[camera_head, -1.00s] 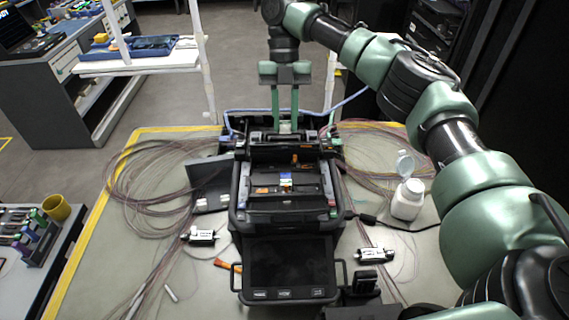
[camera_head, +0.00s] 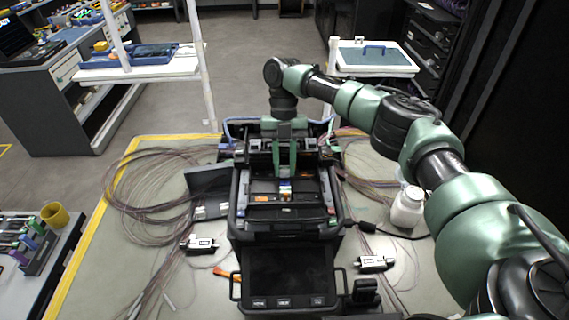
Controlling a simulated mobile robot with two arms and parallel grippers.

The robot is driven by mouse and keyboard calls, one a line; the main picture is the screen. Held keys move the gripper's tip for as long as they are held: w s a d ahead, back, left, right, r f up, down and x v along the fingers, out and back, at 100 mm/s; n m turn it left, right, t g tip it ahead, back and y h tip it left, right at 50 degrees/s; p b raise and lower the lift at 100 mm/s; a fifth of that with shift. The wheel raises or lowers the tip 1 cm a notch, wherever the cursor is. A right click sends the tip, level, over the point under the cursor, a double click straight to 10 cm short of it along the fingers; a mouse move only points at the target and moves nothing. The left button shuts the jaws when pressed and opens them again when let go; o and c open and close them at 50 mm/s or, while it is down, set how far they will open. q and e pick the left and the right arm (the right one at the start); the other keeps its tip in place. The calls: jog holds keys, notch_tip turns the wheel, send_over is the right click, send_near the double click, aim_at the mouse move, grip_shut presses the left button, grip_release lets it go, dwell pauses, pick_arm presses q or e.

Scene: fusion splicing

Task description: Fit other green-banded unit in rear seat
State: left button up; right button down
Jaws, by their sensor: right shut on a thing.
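The black splicer (camera_head: 240,205) stands open in the middle of the bench, its screen (camera_head: 285,275) facing front. My right gripper (camera_head: 285,172) reaches down over the splicer's open bay from behind. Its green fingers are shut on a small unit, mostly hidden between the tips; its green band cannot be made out. Just in front of the tips, a small blue, white and yellow piece (camera_head: 285,188) shows in the bay. The rear seat cannot be told apart under the gripper. My left gripper is out of view.
Small silver-and-black boxes lie left (camera_head: 199,243) and right (camera_head: 375,263) of the splicer. Coiled fibres (camera_head: 140,195) spread on the left. A yellow cup (camera_head: 55,215) stands on the side table.

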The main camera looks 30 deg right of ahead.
jog(key=shift+f, duration=0.6)
jog(key=c, duration=1.2)
grip_release()
jog(key=shift+r, duration=0.1)
jog(key=shift+r, duration=0.1)
jog(key=shift+r, duration=0.3)
jog(key=b+v, duration=0.2)
jog(key=v, duration=0.4)
jog(key=shift+w+r, duration=0.15)
jog(key=shift+r, duration=0.05)
jog(key=shift+p+v, duration=1.2)
jog(key=shift+v, duration=1.7)
